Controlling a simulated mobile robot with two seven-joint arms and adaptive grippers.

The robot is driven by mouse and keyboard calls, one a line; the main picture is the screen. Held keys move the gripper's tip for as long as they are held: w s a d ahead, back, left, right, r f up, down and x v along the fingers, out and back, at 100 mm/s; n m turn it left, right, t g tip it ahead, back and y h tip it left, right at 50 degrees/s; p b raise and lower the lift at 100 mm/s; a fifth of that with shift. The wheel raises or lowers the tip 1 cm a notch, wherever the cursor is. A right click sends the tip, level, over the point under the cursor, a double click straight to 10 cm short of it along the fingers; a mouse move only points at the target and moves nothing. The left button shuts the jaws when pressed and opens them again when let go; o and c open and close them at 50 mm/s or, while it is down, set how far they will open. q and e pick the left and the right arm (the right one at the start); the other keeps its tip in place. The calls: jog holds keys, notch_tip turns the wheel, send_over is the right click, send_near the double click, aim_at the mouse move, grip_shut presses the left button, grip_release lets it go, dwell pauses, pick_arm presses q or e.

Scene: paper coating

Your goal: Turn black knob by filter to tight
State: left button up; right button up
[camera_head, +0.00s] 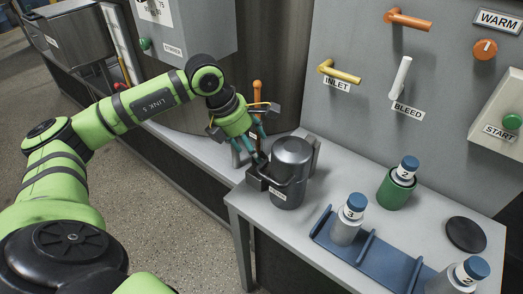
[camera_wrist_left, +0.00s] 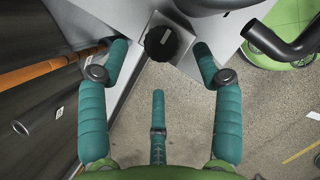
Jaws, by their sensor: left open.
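In the head view my left gripper (camera_head: 252,147) points down beside the dark grey filter canister (camera_head: 291,165), above a black bracket (camera_head: 257,183) at the canister's left side. The knob is largely hidden there by the fingers. My right gripper is not in view.
An orange-handled rod (camera_head: 257,88) stands close behind my left gripper. The wall behind holds a yellow inlet handle (camera_head: 340,73) and a white bleed handle (camera_head: 402,77). A blue rack (camera_head: 357,258) with numbered bottles and a green cup (camera_head: 396,192) stand on the right.

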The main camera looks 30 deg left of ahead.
pick_arm(q)
jog(key=x, duration=0.3)
jog(key=shift+d+f+p, duration=0.15)
jog(key=shift+f+p, duration=0.15)
jog(key=shift+f, duration=0.05)
jog(key=shift+w+d+f, duration=0.1)
jog(key=shift+w+f, duration=0.1)
jog(key=shift+f, duration=0.35)
jog(key=c, duration=1.1)
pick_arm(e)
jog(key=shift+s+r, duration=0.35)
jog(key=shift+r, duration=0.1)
